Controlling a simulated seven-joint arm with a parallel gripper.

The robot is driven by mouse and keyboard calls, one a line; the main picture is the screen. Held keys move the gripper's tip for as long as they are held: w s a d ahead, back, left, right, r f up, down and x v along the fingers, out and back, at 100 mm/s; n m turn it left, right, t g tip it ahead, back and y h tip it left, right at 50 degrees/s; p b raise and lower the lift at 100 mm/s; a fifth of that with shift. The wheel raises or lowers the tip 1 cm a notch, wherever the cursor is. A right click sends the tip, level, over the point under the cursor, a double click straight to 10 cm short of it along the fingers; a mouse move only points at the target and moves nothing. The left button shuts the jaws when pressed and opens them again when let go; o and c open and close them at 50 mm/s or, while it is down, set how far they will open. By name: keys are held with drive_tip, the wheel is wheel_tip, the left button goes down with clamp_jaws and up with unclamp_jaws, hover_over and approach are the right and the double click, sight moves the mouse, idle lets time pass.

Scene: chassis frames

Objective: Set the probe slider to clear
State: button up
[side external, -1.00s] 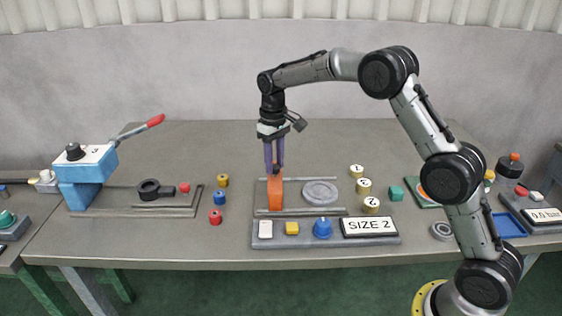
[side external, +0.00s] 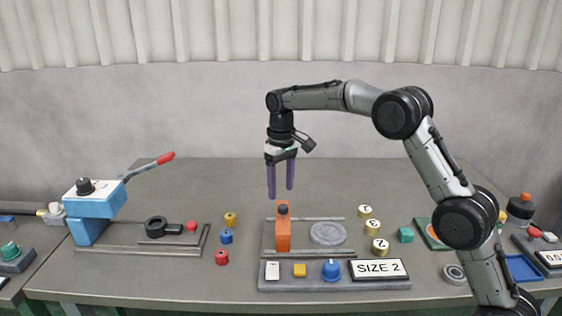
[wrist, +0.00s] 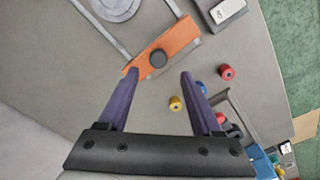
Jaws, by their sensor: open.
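The orange slider block (side external: 283,236) with a dark round knob (side external: 282,209) stands at the left end of a railed grey fixture (side external: 303,252). I take it to be the probe slider. It also shows in the wrist view (wrist: 180,39), its knob (wrist: 158,58) just beyond and between my fingertips. A flat round grey disc (side external: 327,233) lies to its right between the rails, apart from it. My gripper (side external: 281,193) points down, open and empty, its purple fingers above the knob and apart from it. No "clear" marking is readable.
Several numbered gold cylinders (side external: 373,227) stand right of the fixture. Small coloured spools (side external: 226,237) and a blue lever press (side external: 95,199) are at left.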

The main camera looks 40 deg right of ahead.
wheel_tip(320, 180, up, 9)
drive_tip(key=shift+f, duration=0.15)
idle(0.4)
drive_tip(key=s+a+r+t, duration=0.2)
drive_tip(key=s+r, duration=1)
drive_tip(key=r, duration=0.1)
drive_tip(key=s+t, duration=0.2)
drive_tip(key=s, duration=0.7)
drive_tip(key=s+a+f+t, duration=0.1)
drive_tip(key=s+f, duration=1.5)
drive_tip(key=shift+t, duration=0.3)
